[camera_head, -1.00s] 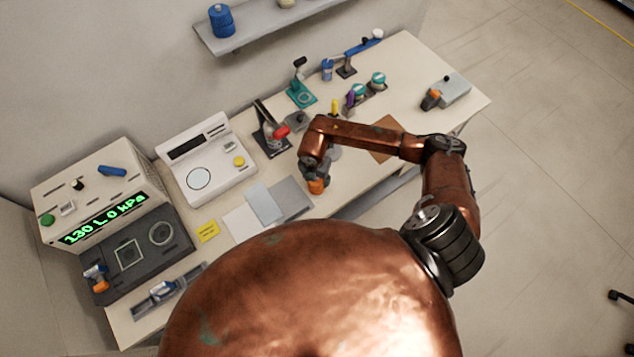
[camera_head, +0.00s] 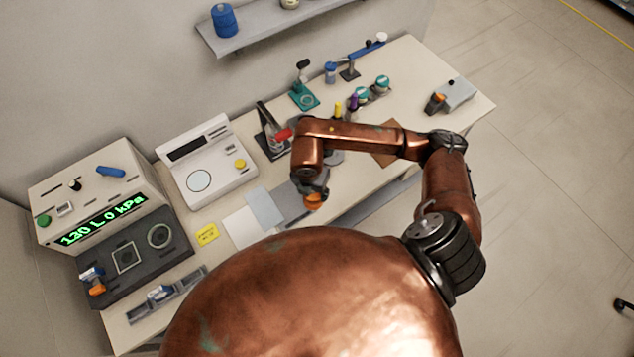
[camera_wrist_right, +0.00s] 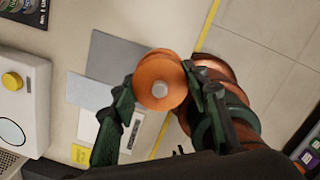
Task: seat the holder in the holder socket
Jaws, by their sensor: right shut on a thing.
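The holder (camera_wrist_right: 160,82), an orange round spool-like piece with a grey centre, is between the fingers of my right gripper (camera_wrist_right: 158,95) in the right wrist view. In the head view the orange holder (camera_head: 313,202) shows at the end of my right gripper (camera_head: 313,190), over the front part of the bench. It appears held above the surface. A dark plate (camera_head: 185,262) in front of the pressure unit bears a round ring (camera_head: 160,235) and a square frame (camera_head: 125,256); I cannot tell which is the holder socket. My left gripper is not in view.
A lever with an orange part (camera_head: 95,287) is at the plate's left. A grey rail (camera_head: 165,295) lies in front. Grey and white sheets (camera_head: 245,222) lie flat.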

